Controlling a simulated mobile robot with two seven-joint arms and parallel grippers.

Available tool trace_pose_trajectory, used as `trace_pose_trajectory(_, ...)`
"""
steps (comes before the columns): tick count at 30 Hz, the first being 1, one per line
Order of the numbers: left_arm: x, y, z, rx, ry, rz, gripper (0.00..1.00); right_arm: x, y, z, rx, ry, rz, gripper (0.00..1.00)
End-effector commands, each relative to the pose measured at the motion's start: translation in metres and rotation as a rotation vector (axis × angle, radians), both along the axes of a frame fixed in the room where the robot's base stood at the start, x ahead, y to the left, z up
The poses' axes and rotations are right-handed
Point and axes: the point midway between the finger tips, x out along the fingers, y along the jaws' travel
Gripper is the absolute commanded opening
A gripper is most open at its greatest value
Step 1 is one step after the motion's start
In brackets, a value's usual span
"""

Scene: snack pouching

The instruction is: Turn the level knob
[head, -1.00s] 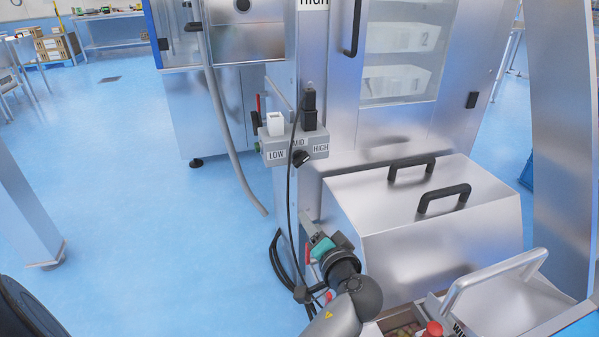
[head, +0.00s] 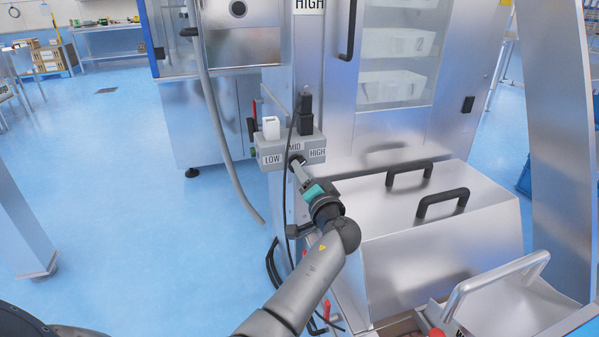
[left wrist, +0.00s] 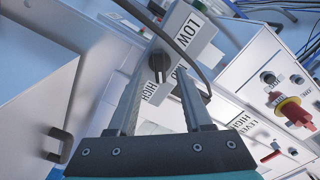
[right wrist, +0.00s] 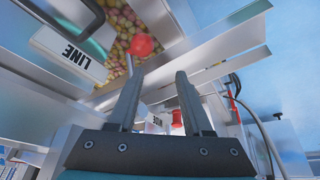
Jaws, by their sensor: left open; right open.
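The level knob (left wrist: 158,64) is black and sits on a grey box (head: 271,150) labelled LOW, MID and HIGH. In the left wrist view it appears between the tips of my left gripper (left wrist: 160,72), whose fingers are apart. I cannot tell whether they touch it. In the head view the left gripper (head: 297,172) reaches up to the box front and hides most of the knob. My right gripper (right wrist: 158,78) is open and empty in the right wrist view, and is out of the head view.
A black cable hangs in front of the box, and a black plug (head: 305,115) and white block (head: 270,128) are on top. A steel cover with black handles (head: 443,202) stands to the right. The right wrist view shows a red ball knob (right wrist: 142,45) near my right fingers.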

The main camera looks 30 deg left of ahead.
Motion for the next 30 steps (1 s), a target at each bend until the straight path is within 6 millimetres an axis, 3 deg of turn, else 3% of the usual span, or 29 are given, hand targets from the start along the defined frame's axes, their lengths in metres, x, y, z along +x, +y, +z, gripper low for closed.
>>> trace_pose_trajectory(2, 0.01, 0.012, -0.002, 0.0, 0.0, 0.001, 0.5, 0.0, 0.002, 0.004, 0.006, -0.022, 0.004, 0.5)
trace_pose_trajectory(9, 0.019, 0.023, -0.001, 0.0, -0.001, 0.001, 0.5, 0.015, 0.016, -0.002, 0.047, -0.12, 0.028, 0.5)
trace_pose_trajectory(24, 0.023, 0.028, 0.0, -0.001, 0.001, 0.0, 0.5, 0.021, 0.021, -0.002, 0.064, -0.164, 0.037, 0.5)
trace_pose_trajectory(30, 0.023, 0.027, 0.0, -0.001, 0.001, 0.0, 0.28, 0.021, 0.021, -0.002, 0.063, -0.164, 0.037, 0.5)
